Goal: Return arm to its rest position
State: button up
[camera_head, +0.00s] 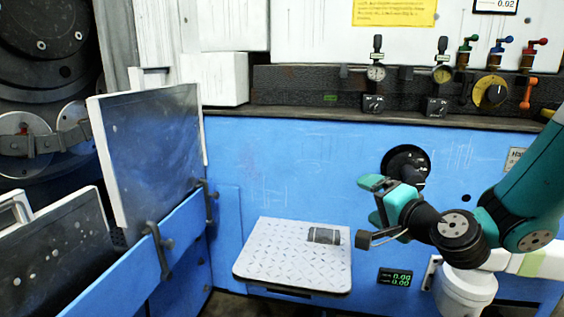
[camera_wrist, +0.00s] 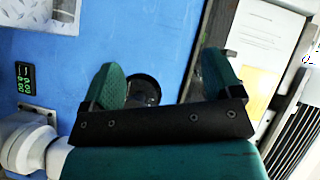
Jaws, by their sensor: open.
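My gripper (camera_head: 366,211) is at the right of the head view, in front of the blue machine panel (camera_head: 270,170). Its teal fingers are spread apart with nothing between them. My teal arm (camera_head: 535,190) comes in from the right edge and bends at dark joints. In the wrist view the two green fingers of my gripper (camera_wrist: 160,84) stand apart. A round black fitting (camera_wrist: 143,90) on the panel shows behind them. The gripper touches nothing that I can see.
A metal tread plate (camera_head: 275,262) with a dark cylinder (camera_head: 323,236) on it juts out below and left of the gripper. A door panel (camera_head: 152,150) stands open at left. Knobs and gauges (camera_head: 490,91) line the ledge above. A small display (camera_head: 395,278) sits low on the panel.

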jog(key=s+a+r+n+g+y, duration=0.1)
jog(key=s+a+n+g+y, duration=0.2)
jog(key=s+a+n+g, duration=0.75)
jog(key=s+d+n+g+h, duration=0.2)
jog(key=s+d+n+h, duration=0.1)
jog(key=s, duration=0.6)
jog(key=s+d+n+g+h, duration=0.2)
jog(key=s+d+n+g, duration=0.1)
jog(key=s, duration=0.7)
notch_tip(320, 180, up, 30)
jog(key=p, duration=3)
jog(key=shift+w+r, duration=0.15)
jog(key=shift+w, duration=0.3)
jog(key=shift+t, duration=0.25)
